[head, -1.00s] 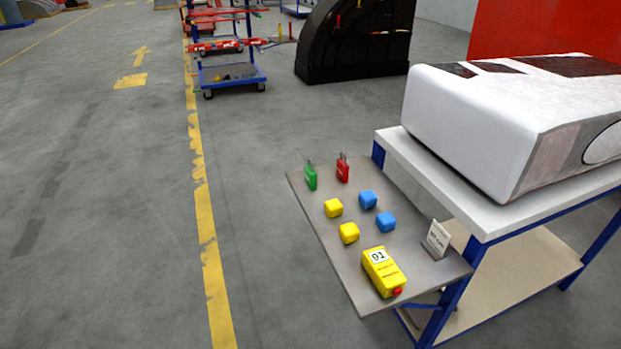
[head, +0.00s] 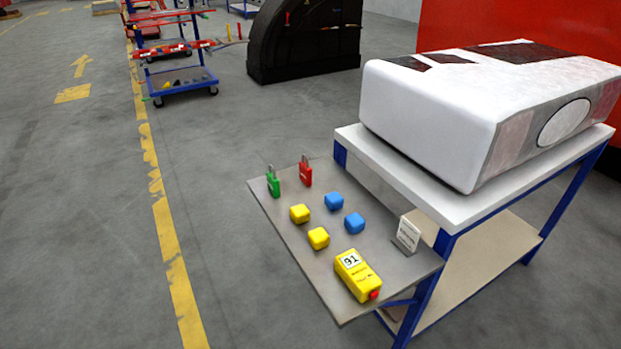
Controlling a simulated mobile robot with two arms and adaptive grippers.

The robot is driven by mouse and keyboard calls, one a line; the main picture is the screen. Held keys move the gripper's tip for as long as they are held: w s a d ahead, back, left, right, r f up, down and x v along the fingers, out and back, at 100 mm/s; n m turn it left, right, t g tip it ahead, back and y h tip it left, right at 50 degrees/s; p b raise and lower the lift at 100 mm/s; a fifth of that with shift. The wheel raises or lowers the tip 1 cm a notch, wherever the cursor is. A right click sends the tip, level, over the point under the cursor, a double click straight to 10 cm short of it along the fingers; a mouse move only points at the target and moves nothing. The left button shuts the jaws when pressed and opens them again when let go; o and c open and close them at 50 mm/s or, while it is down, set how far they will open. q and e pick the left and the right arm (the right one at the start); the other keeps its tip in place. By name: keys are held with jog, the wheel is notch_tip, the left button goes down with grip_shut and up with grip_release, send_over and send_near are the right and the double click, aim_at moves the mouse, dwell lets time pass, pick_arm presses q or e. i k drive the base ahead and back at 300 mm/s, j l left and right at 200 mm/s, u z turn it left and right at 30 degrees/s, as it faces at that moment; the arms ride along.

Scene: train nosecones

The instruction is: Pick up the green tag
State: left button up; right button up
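The green tag (head: 273,184) looks like a small padlock-shaped piece with a shackle on top. It stands upright near the far left corner of the grey side shelf (head: 318,283). A similar red tag (head: 305,173) stands just to its right, apart from it. Neither of my grippers shows in the head view, so I cannot see their state.
Floor left of the shelf is clear.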

aim_at(274, 188)
jog(key=i+j+z, duration=0.2)
jog(key=j, duration=0.15)
jog(key=i+j+z, duration=0.25)
jog(key=j, duration=0.15)
jog(key=j+z, duration=0.2)
jog(key=j, duration=0.2)
jog(key=i+j+z, duration=0.2)
jog(key=j, duration=0.25)
jog(key=k, duration=0.05)
